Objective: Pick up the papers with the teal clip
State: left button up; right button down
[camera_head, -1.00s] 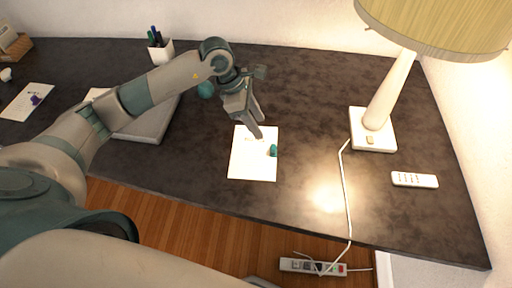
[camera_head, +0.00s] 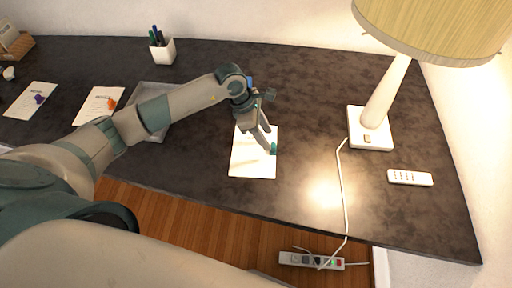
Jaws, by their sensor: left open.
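I cannot tell whether the fingers touch the clip. The gripper covers part of the papers' upper edge. My right gripper is not in view.
Papers with an orange clip (camera_head: 98,104) and papers with a purple clip (camera_head: 30,100) lie to the left. A grey tray (camera_head: 150,92), a pen cup (camera_head: 162,51), a lamp (camera_head: 371,128) with a cord and a remote (camera_head: 410,177) are also on the desk.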

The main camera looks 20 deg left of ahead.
aim_at(254, 147)
pick_arm(q)
jog(key=shift+d+f+p, duration=0.25)
jog(key=shift+f+p, duration=0.05)
jog(key=shift+p, duration=0.1)
jog(key=shift+p+x, duration=0.5)
jog(key=shift+x, duration=0.5)
jog(key=shift+d+f, duration=0.2)
jog(key=shift+f, duration=0.45)
grip_shut()
